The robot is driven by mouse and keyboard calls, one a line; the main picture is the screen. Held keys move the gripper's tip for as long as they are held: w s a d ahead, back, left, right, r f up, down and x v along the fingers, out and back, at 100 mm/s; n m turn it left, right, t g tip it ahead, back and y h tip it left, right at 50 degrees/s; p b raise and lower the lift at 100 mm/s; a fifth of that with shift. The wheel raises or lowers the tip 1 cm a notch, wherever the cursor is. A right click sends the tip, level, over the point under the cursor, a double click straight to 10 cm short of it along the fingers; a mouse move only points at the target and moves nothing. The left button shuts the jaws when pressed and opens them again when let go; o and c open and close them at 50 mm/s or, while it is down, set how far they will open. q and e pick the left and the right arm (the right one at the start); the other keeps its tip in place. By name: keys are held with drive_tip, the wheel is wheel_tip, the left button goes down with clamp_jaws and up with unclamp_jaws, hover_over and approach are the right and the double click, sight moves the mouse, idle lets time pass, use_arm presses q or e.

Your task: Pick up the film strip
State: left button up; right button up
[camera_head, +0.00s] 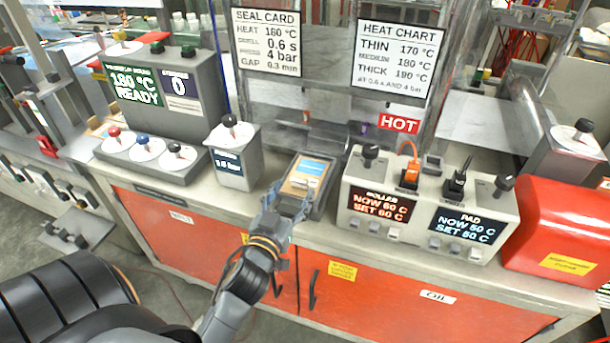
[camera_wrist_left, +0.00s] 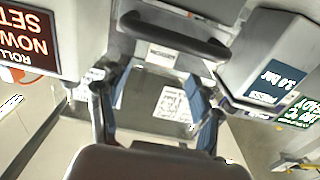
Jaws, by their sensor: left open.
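A shallow grey tray (camera_head: 325,199) sits on the bench between the press box and the roller controller. In it lies a tan sheet with a blue and white piece (camera_head: 312,167) on top. I cannot tell for sure which part is the film strip; a clear strip is hard to see here. My left gripper (camera_head: 291,195) is open at the tray's near end, its fingers spread. In the left wrist view the open fingers (camera_wrist_left: 157,92) straddle the tray area, with a white printed patch (camera_wrist_left: 174,104) between them. Nothing is visibly held. My right gripper is not in view.
The roller controller (camera_head: 385,230) stands right of the tray and the press box (camera_head: 232,158) left of it. A HOT sign (camera_head: 399,123) hangs behind. A red cover (camera_head: 562,225) is at far right. The bench's front edge is close below the tray.

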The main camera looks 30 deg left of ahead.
sight(300, 178)
use_arm(q)
drive_tip(key=x, duration=0.2)
drive_tip(key=p+x, duration=0.1)
drive_tip(key=x, duration=0.1)
drive_tip(key=shift+r, duration=0.25)
drive_tip(key=shift+w+f, duration=0.1)
drive_tip(key=shift+w, duration=0.05)
drive_tip(key=c, duration=1)
